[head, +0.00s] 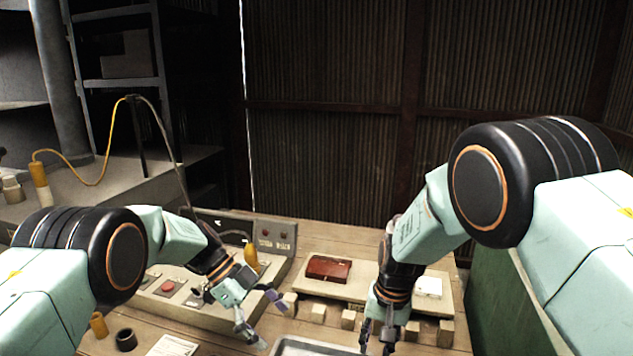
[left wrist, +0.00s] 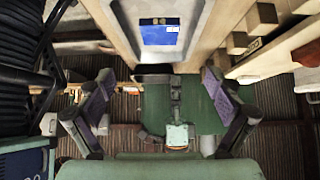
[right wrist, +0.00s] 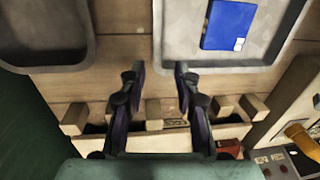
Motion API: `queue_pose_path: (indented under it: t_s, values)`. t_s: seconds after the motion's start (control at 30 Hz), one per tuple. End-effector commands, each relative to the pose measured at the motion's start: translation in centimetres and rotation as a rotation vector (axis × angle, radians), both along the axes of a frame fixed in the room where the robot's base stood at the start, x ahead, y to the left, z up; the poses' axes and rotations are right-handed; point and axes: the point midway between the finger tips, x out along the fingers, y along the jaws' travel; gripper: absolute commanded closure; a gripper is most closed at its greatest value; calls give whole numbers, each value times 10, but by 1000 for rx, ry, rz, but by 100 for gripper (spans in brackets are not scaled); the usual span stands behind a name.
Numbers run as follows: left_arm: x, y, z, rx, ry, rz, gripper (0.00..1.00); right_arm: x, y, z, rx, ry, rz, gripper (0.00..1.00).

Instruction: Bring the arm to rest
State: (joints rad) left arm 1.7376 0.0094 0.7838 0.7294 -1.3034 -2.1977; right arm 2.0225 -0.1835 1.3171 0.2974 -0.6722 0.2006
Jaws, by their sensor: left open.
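My left gripper (head: 270,322) hangs over the wooden bench with its fingers spread wide. It holds nothing. In the left wrist view its two fingers stand far apart (left wrist: 157,95), with a blue flat item (left wrist: 161,33) on a grey tray beyond them. My right gripper (head: 376,346) points down by the bench's near side, right of the left one. In the right wrist view its fingers (right wrist: 159,75) are apart with an empty gap between them. The grey tray (right wrist: 172,30) with the blue item lies beyond its fingertips.
A red-brown case (head: 328,268) and a white item (head: 428,287) lie on a raised board edged by wooden blocks (head: 348,319). A control panel with a red button (head: 168,286) stands left. A black cup (head: 126,340) and paper (head: 172,346) lie in front. A second tray (right wrist: 45,55) shows.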

Motion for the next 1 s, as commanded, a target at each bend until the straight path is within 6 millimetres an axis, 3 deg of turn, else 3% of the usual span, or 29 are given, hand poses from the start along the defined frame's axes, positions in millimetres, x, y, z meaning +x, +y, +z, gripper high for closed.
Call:
queue_pose_path:
  t_s: [0.4,0.63,1.0]
  values:
    - [-1,-1,-1,0,1,-1,8,2,8,-70,0,1,0,68]
    - [-6,-18,-21,0,0,-1,8,2,7,-66,0,-1,0,68]
    - [-7,-22,-25,0,0,0,8,2,7,-66,0,0,0,68]
